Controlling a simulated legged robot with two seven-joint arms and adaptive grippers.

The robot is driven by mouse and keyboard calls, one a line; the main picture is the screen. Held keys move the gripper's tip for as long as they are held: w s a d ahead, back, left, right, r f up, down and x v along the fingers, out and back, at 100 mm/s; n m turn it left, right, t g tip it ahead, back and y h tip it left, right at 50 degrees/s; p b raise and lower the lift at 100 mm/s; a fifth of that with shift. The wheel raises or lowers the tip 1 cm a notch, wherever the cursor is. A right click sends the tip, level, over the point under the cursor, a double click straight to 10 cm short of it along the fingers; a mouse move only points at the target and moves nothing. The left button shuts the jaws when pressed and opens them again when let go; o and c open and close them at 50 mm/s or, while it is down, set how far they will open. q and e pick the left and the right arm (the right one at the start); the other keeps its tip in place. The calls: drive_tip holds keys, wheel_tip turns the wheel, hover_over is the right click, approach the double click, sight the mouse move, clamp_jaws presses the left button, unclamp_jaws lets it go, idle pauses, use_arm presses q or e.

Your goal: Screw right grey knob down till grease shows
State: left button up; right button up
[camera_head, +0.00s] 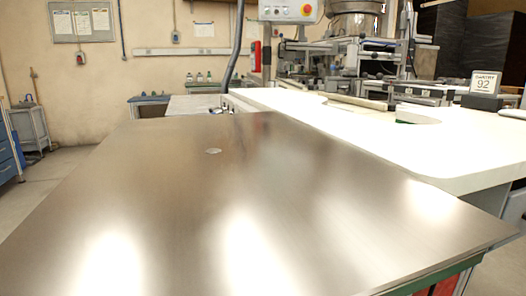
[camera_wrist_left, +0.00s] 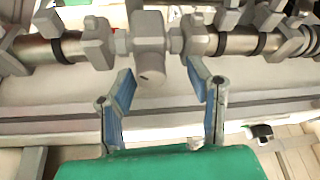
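In the left wrist view my left gripper (camera_wrist_left: 158,72) is open, its two blue-padded fingers spread apart. A grey rounded block (camera_wrist_left: 150,52) on a horizontal shaft shows beyond and between the fingertips. It has a dark spot on its lower end, and clear gaps show on both sides. I cannot tell whether it is the right grey knob or how far away it is. No grease is visible. Neither gripper shows in the head view, and my right gripper is in no frame.
A white worktop (camera_head: 400,145) lies to the right. Floor shows at left.

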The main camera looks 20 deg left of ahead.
use_arm(q)
drive_tip(key=shift+d, duration=0.1)
drive_tip(key=v, duration=1.2)
drive_tip(key=shift+f, duration=0.15)
